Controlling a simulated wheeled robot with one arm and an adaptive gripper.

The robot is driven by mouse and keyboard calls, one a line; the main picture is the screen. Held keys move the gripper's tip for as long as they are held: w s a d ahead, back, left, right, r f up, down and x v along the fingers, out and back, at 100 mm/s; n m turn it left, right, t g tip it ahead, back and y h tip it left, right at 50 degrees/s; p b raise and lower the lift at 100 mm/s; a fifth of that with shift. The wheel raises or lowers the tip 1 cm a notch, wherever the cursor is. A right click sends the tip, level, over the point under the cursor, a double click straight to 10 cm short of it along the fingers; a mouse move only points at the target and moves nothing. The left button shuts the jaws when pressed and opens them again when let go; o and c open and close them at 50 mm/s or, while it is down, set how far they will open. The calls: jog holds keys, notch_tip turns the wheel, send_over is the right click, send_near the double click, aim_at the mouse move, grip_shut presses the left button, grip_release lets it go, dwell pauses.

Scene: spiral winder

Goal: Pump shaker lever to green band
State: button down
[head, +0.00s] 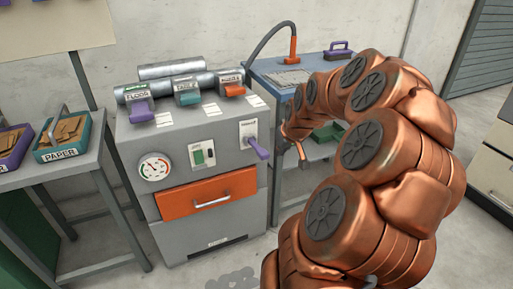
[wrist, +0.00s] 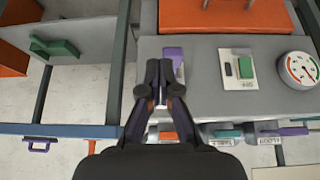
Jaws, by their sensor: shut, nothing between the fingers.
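The grey cabinet (head: 185,130) has a purple lever (head: 258,148) on a white plate at the right of its front, tilted down to the right. The purple lever also shows in the wrist view (wrist: 174,55), partly hidden behind my fingers. A round gauge (head: 155,167) with green and red marks is on the front's left; it is at the right in the wrist view (wrist: 300,69). Its needle is too small to read surely. My gripper (wrist: 159,66) is shut and empty, in front of the lever; whether it touches is unclear. In the head view my arm hides most of it.
An orange drawer (head: 180,203) is below the gauge. A green switch panel (head: 202,153) lies between gauge and lever. Purple, teal and orange handles line the cabinet top. A blue bench (head: 268,66) stands right, a shelf with a PAPER bin (head: 63,152) left.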

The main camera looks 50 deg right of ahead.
jog(key=d, duration=0.2)
notch_tip(320, 180, up, 10)
jog(key=g+y+b, duration=0.2)
jog(key=g+b, duration=0.1)
send_over(262, 151)
jog(key=s+a, duration=0.1)
jog(key=s, duration=0.1)
jog(key=shift+s, duration=0.1)
jog(key=b+x, duration=0.1)
jog(key=x, duration=0.7)
jog(key=s+b+x, duration=0.1)
jog(key=x, duration=0.3)
jog(key=shift+b, duration=0.3)
jog(key=shift+a+f, duration=0.1)
jog(key=shift+f, duration=0.95)
jog(key=shift+s+b, duration=0.1)
jog(key=shift+b, duration=0.2)
